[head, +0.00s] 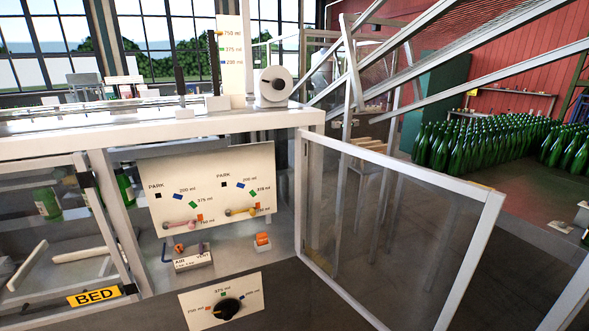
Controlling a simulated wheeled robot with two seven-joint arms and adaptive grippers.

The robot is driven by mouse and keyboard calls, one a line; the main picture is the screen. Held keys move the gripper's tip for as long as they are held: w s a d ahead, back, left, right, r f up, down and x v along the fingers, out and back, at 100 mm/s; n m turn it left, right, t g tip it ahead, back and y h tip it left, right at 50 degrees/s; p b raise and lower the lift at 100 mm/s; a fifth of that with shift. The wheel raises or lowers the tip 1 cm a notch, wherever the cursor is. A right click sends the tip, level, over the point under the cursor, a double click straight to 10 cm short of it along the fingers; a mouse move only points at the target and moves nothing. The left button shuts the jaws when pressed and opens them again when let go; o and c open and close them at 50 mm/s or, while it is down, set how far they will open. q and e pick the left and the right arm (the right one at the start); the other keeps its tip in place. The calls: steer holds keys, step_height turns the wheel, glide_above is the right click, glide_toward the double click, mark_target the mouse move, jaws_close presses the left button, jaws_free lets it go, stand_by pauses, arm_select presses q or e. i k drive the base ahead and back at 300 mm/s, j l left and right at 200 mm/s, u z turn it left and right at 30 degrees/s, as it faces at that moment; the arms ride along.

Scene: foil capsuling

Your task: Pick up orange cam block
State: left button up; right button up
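A small orange block (262,239), which looks like the orange cam block, sits low inside the open machine bay, just below the right part of a white dial panel (207,185). It seems to rest on a small pale support. Another small orange part (179,248) is at the left, by the AIR/VENT plate (193,261); I cannot tell its exact shape. The panel has two dials with black, blue, green and orange marks, and both pointers lie near the orange marks. Neither of my grippers is in view.
A clear framed door (400,230) stands open on the right of the bay. A white selector plate with a black knob (228,308) is on the front below. Many green bottles (460,150) stand far back right.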

mark_target(263, 239)
steer(key=i+j+z, duration=0.15)
steer(key=i, duration=0.3)
steer(key=i+j+z, duration=0.2)
steer(key=i, duration=0.3)
